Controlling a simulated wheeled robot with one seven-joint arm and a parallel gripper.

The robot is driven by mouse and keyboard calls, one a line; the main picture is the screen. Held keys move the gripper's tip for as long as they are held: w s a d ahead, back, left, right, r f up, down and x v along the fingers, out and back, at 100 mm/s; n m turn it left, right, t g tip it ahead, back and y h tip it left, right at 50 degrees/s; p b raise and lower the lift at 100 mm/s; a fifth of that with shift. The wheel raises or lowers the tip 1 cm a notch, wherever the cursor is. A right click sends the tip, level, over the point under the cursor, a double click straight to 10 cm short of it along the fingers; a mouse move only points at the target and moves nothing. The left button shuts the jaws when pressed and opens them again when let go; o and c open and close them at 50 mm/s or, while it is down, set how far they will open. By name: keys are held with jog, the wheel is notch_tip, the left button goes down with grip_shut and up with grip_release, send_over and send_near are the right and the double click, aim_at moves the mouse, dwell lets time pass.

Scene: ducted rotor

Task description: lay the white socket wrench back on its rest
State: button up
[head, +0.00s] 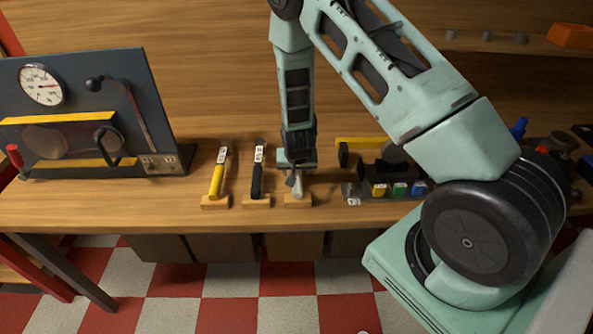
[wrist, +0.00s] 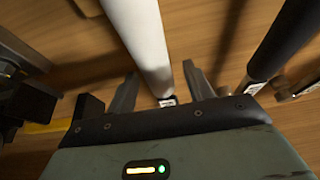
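The white socket wrench (head: 297,188) has its pale handle over the small wooden rest (head: 298,202), the rightmost of three in the head view. I cannot tell whether it is fully seated. In the wrist view the white handle (wrist: 142,35) runs down between my fingers, with a label near the lower end. My gripper (wrist: 160,75) is open, its two fingers on either side of the handle with visible gaps. In the head view my gripper (head: 294,175) is low over the bench at the wrench and hides its far part.
A yellow-handled tool (head: 216,182) and a black-handled tool (head: 257,180) lie on rests to the left. A gauge panel (head: 85,110) stands at far left. Coloured small bins (head: 398,189) and a yellow-topped fixture (head: 362,142) are to the right.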

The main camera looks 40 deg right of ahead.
jog(key=shift+s, duration=0.1)
jog(key=v, duration=1.7)
jog(key=shift+r+b, duration=0.25)
jog(key=shift+b, duration=0.15)
jog(key=s+a+r+n+g+y, duration=0.1)
jog(key=s+a+r+n, duration=0.15)
jog(key=a, duration=0.35)
jog(key=s+a+r+n+y, duration=0.1)
jog(key=s+a+n+y, duration=0.1)
jog(key=s+a, duration=0.3)
jog(key=s+a+r+n+g+y, duration=0.1)
jog(key=s+a+r+n, duration=0.15)
jog(key=a, duration=0.45)
jog(key=s+a+r+n+g, duration=0.1)
jog(key=s+a+r+n, duration=0.1)
jog(key=s, duration=0.5)
jog(key=s+a+r+n+b, duration=0.1)
jog(key=s+a+r+n, duration=0.1)
jog(key=s+n, duration=0.3)
jog(key=s+r, duration=0.1)
jog(key=s, duration=0.2)
jog(key=shift+a+n+g+h, duration=0.2)
jog(key=shift+n+g+h, duration=0.1)
jog(key=shift+g+h, duration=0.1)
